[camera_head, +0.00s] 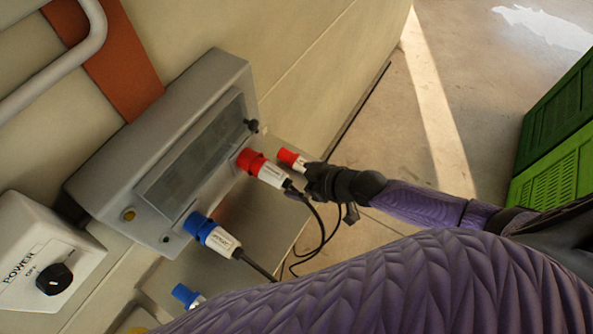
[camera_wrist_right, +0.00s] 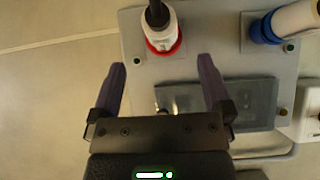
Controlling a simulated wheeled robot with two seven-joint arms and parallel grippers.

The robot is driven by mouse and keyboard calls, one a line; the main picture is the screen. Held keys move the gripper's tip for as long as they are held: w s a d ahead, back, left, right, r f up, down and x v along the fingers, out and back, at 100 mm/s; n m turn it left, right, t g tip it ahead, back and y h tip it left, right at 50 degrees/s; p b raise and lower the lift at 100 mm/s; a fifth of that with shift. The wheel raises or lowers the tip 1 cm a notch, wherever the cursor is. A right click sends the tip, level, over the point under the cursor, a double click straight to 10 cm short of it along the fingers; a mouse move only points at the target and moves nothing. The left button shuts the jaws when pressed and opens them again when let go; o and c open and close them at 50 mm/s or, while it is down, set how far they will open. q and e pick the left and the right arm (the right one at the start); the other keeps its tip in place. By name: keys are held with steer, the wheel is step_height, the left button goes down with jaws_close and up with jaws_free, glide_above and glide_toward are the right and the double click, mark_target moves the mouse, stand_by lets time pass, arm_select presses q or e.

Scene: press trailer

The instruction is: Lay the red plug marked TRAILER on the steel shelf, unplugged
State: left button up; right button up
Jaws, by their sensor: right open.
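A red plug (camera_head: 264,169) with a white, labelled body sits in the grey box, its black cable hanging down; the label is too small to read. The seated red plug also shows in the right wrist view (camera_wrist_right: 161,28). A second red plug (camera_head: 291,159) is right of it, beside my right gripper; whether it touches the gripper or the shelf I cannot tell. The steel shelf (camera_head: 268,213) is below the box. My right gripper (camera_head: 314,178) is open, and nothing shows between its fingers in the wrist view (camera_wrist_right: 163,88). My left gripper is out of view.
The grey box (camera_head: 163,132) carries a seated blue plug (camera_head: 212,236) with a dark cable; another blue plug (camera_head: 187,296) is lower down. A white power switch box (camera_head: 45,255) is at left. Green crates (camera_head: 555,150) stand at right. Floor between is clear.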

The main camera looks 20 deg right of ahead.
mark_target(283, 177)
steer(key=b+x, duration=0.6)
steer(key=x, duration=0.2)
steer(key=shift+w+a+f, duration=0.1)
steer(key=shift+f, duration=0.1)
steer(key=shift+w+a+f+b, duration=0.15)
steer(key=shift+w+a+b, duration=0.15)
steer(key=shift+w+b, duration=0.1)
jaws_close()
